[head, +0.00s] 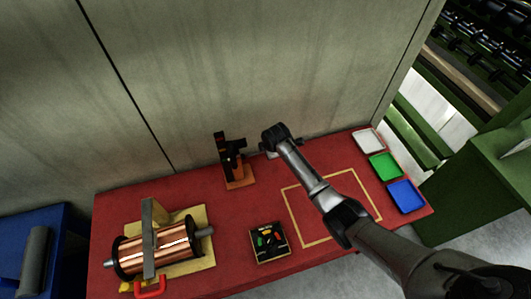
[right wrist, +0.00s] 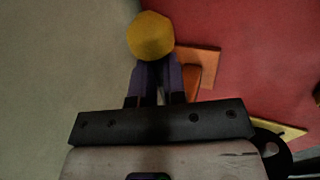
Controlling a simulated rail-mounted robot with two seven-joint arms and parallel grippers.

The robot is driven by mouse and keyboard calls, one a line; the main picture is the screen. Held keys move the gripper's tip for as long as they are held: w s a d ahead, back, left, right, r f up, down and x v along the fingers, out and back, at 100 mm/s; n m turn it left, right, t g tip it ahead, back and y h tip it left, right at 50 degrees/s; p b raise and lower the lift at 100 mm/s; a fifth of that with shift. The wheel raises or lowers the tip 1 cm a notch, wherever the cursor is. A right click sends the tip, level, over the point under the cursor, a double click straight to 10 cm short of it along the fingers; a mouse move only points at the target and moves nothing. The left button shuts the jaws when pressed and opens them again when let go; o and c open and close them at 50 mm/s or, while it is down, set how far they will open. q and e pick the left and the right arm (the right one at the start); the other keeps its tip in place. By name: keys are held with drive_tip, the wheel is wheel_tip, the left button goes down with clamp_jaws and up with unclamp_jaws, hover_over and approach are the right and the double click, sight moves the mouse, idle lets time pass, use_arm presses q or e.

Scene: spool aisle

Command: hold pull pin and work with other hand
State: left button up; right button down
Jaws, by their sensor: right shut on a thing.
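A yellow faceted knob (right wrist: 150,35), seemingly the pull pin's head, shows at the top of the right wrist view. My right gripper (right wrist: 158,72) is shut on it, its two dark fingers close together just below the knob. The pin's shaft is hidden. Behind the fingers lies an orange base plate (right wrist: 198,65). In the head view a black upright fixture (head: 224,147) stands on the orange base (head: 240,182) near the wall; my right arm reaches in from the right to its side. The knob cannot be made out there. My left gripper is not in view.
On the red table (head: 225,222), a copper spool (head: 178,242) lies in a yellow cradle at the left. A black button box (head: 268,242) sits at the front. White (head: 368,141), green (head: 385,166) and blue (head: 406,196) trays line the right end. A yellow outlined area is clear beneath my arm.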

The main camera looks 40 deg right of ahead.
drive_tip(key=shift+d, duration=0.1)
idle(0.3)
drive_tip(key=shift+s+d, duration=0.25)
drive_tip(key=shift+d, duration=0.35)
drive_tip(key=shift+s+d, duration=0.2)
drive_tip(key=shift+d, duration=0.35)
